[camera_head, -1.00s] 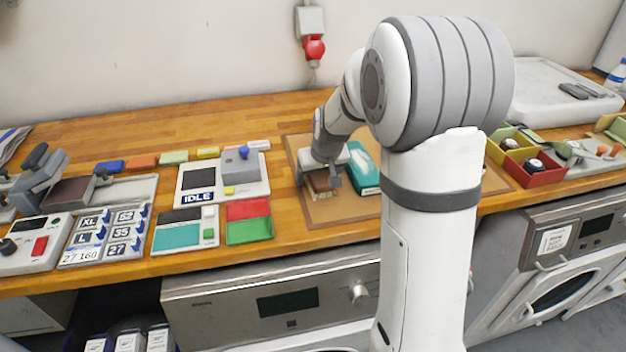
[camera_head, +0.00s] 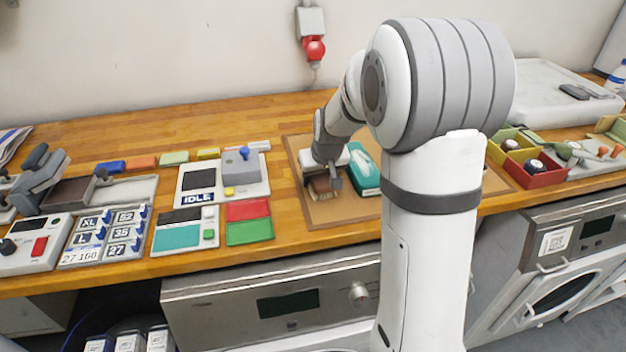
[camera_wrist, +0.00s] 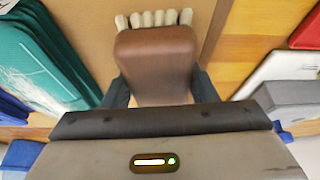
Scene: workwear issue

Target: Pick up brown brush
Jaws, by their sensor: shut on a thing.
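The brown brush (camera_wrist: 157,58) lies between the two fingers of my gripper (camera_wrist: 158,88) in the wrist view, with pale bristle tufts along its far edge. The fingers touch it from both sides. In the head view my gripper (camera_head: 329,184) is shut on the brush (camera_head: 319,186) low over the brown mat (camera_head: 332,212). My gripper hides part of the brush there. I cannot tell whether the brush is clear of the mat.
A teal box (camera_head: 364,174) stands close to the right of my gripper. The device marked IDLE (camera_head: 225,180) and the red and green trays (camera_head: 249,230) are to the left. Red and yellow bins (camera_head: 530,165) stand further right. The wooden counter behind is mostly clear.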

